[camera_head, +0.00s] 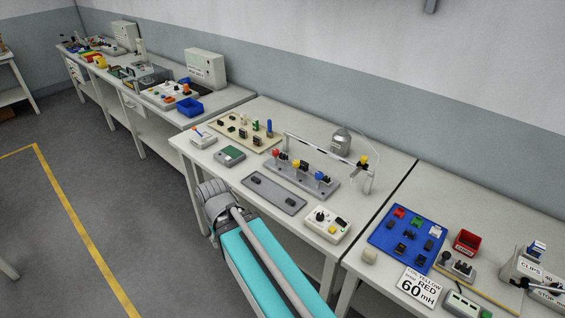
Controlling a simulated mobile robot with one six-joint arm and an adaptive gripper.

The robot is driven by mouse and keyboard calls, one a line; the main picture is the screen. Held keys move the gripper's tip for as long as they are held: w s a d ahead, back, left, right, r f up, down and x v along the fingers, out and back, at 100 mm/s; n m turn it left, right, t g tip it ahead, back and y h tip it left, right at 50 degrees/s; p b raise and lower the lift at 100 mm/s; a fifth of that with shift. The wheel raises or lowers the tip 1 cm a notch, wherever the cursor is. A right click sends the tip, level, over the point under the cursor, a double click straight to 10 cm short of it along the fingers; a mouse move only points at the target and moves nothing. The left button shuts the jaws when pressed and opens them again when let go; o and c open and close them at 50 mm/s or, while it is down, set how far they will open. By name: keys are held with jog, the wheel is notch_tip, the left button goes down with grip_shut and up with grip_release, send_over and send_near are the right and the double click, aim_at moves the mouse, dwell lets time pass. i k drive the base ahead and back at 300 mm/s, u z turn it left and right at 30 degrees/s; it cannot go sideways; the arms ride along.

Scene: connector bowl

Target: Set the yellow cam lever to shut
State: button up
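A grey fixture bar (325,192) lies on the middle bench with a red, a yellow and a blue topped part in a row. The yellow one (297,164) is the middle of the three and looks like the yellow cam lever. It is too small to tell its lever position. Another yellow piece (364,159) sits on a post at the right end of a striped rail. My arm rises from the bottom of the view, with a grey joint in front of the bench. My gripper's fingers are not visible.
A grey tray (272,193) and a white control box (326,225) lie in front of the fixture. A beige board (240,131) with several connectors lies behind left. The striped rail (318,147) stands behind the fixture. A blue board (406,236) is on the right bench.

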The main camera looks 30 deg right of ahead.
aim_at(295, 164)
jog(key=u, duration=0.8)
jog(key=k, duration=0.85)
jog(key=z, duration=1.3)
jog(key=i, duration=0.3)
jog(key=z, duration=0.15)
